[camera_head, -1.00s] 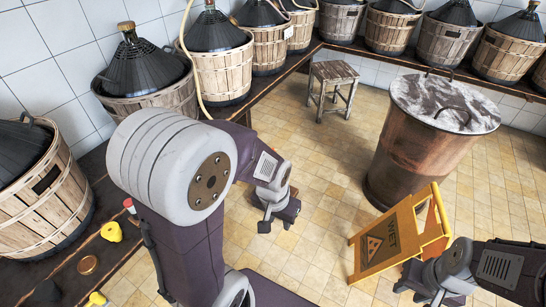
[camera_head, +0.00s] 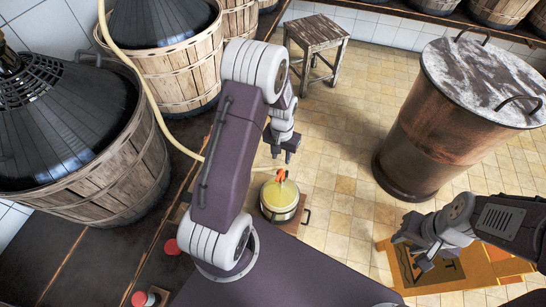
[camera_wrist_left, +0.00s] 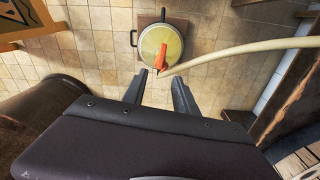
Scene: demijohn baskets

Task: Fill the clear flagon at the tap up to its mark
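An orange tap (camera_head: 281,176) is at the end of a pale hose (camera_head: 150,100) that comes down from the demijohns. The tap hangs over a metal pot (camera_head: 265,212) with a yellowish top or contents; I cannot tell which. The left wrist view also shows the orange tap (camera_wrist_left: 162,57), the hose (camera_wrist_left: 235,50) and the pot (camera_wrist_left: 144,44). My left gripper (camera_head: 284,155) is open and empty; its fingers (camera_wrist_left: 162,88) are apart, just short of the tap in the picture. My right gripper (camera_head: 412,250) looks open and empty above the yellow sign. I cannot make out a clear flagon.
Basketed demijohns (camera_head: 110,170) stand along the dark bench (camera_head: 60,245) at left. The pot stands on a small brown board (camera_head: 291,227). A wooden stool (camera_head: 317,35) and a large copper vat (camera_head: 425,125) stand behind. A yellow sign (camera_head: 480,268) is at lower right. Tiled floor between is clear.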

